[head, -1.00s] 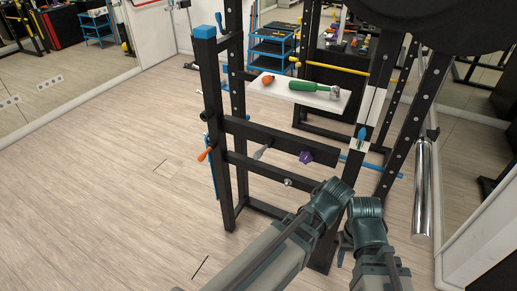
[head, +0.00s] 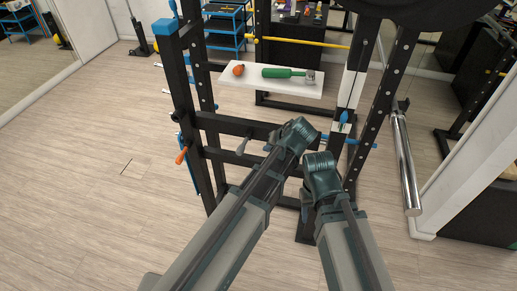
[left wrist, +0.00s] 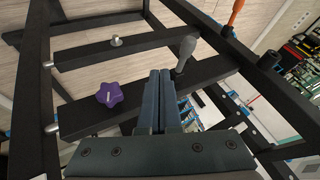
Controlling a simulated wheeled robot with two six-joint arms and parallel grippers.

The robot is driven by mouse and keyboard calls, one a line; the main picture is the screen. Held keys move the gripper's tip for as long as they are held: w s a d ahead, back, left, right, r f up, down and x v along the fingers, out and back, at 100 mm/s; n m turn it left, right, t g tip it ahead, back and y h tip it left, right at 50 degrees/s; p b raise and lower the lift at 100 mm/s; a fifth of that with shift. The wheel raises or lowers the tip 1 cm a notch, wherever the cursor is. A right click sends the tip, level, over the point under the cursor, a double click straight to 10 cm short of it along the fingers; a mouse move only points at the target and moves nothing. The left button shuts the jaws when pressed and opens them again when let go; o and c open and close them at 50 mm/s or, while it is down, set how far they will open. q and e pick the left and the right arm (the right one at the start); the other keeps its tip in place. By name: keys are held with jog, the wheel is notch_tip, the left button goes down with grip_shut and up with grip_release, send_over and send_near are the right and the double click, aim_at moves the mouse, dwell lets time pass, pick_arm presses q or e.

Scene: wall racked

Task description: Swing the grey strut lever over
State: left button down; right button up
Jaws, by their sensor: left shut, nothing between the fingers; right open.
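The grey strut lever (head: 243,146) sits on the rack's upper black crossbar (head: 222,124), its grip pointing down and left in the head view. In the left wrist view the grey lever (left wrist: 187,50) stands up from the bar, just right of my left gripper (left wrist: 160,76). The left fingers are shut with nothing between them. My right gripper (head: 307,205) is open, lower and to the right, partly hidden by my right arm.
An orange lever (head: 181,155) is on the left post. A purple star knob (left wrist: 109,94) is left of my left fingers. Open floor lies left of the rack.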

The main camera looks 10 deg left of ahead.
aim_at(243, 146)
pick_arm(q)
jog(key=w+a+f+b, duration=0.3)
jog(key=a+f+b, duration=0.3)
jog(key=a+f, duration=0.1)
jog(key=shift+w+a, duration=0.35)
jog(key=shift+a, duration=0.15)
jog(key=shift+f, duration=0.1)
